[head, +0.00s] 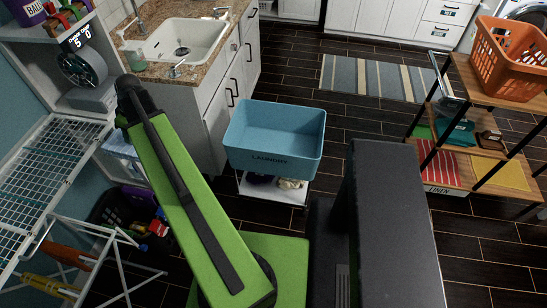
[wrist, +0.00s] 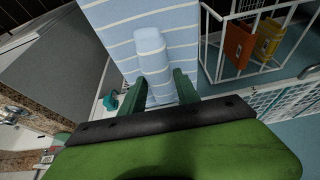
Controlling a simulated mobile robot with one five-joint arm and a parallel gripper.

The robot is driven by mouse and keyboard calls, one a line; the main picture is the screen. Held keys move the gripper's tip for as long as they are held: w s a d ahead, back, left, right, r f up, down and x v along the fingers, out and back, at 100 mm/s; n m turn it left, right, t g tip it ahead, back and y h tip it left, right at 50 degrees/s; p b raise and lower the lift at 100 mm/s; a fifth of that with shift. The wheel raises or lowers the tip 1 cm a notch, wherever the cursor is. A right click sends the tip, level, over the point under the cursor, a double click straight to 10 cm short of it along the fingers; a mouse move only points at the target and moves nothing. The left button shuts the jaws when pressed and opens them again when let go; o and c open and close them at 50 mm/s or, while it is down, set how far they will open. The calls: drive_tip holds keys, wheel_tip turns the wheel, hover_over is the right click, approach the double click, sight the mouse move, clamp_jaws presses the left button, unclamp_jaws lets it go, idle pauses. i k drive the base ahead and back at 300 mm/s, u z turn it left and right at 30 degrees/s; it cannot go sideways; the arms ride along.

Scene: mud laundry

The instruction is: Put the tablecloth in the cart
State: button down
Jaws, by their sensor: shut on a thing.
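The tablecloth is a pale blue cloth with white stripes; in the wrist view its folded end (wrist: 152,52) sits between the fingers of my gripper (wrist: 161,88). A wide striped pale blue expanse (wrist: 180,30) spreads behind it, apparently more of the same cloth. A small striped patch (head: 120,146) shows left of my green arm in the head view, where my gripper itself is hidden. The cart is a blue tub marked LAUNDRY (head: 262,160) on a white lower frame, right of my arm. Its visible inside looks empty.
A counter with a white sink (head: 187,40) stands behind the cart. A white drying rack (head: 45,190) is at the left. A wooden shelf with an orange basket (head: 512,58) is at the right. Dark floor beyond the cart is clear up to a striped rug (head: 375,78).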

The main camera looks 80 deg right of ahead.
sight(276, 150)
drive_tip(key=z, duration=0.1)
drive_tip(key=k, duration=0.5)
drive_tip(key=u, duration=0.8)
drive_tip(key=k, duration=0.85)
drive_tip(key=z, duration=1.4)
drive_tip(key=i, duration=1)
